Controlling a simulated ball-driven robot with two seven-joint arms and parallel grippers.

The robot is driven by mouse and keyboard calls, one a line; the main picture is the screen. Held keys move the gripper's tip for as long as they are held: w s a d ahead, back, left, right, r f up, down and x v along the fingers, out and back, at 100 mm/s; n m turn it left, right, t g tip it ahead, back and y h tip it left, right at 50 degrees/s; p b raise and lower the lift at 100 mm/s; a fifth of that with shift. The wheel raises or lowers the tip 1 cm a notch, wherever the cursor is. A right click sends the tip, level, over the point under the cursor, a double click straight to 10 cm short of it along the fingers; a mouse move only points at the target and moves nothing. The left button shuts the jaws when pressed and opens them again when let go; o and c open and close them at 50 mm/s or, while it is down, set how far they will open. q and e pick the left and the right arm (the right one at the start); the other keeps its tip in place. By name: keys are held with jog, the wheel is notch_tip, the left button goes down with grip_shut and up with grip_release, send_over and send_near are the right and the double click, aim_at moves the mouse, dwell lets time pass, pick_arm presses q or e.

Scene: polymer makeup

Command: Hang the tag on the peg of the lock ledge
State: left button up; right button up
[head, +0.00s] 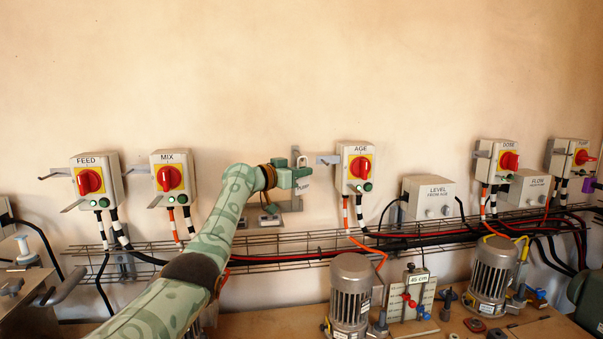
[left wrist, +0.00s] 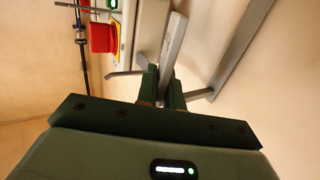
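My left gripper (head: 301,173) is up at the wall, left of the AGE switch box.
The AGE box (head: 358,167) with its red switch is close right of the gripper; its grey side bracket (head: 328,160) juts toward it. A wire cable tray (head: 300,245) runs below. Motors (head: 350,290) stand on the bench. The wall above is bare.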

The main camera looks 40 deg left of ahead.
pick_arm(q)
jog(key=o, duration=0.4)
jog(key=shift+s, duration=0.1)
jog(key=shift+s+a, duration=0.15)
jog(key=shift+s, duration=0.15)
jog(key=s, duration=0.5)
jog(key=s+a+b, duration=0.1)
jog(key=s, duration=0.4)
jog(key=s+a+b, duration=0.1)
jog(key=s, duration=0.4)
jog(key=shift+s+r, duration=0.2)
jog(key=shift+r, duration=0.05)
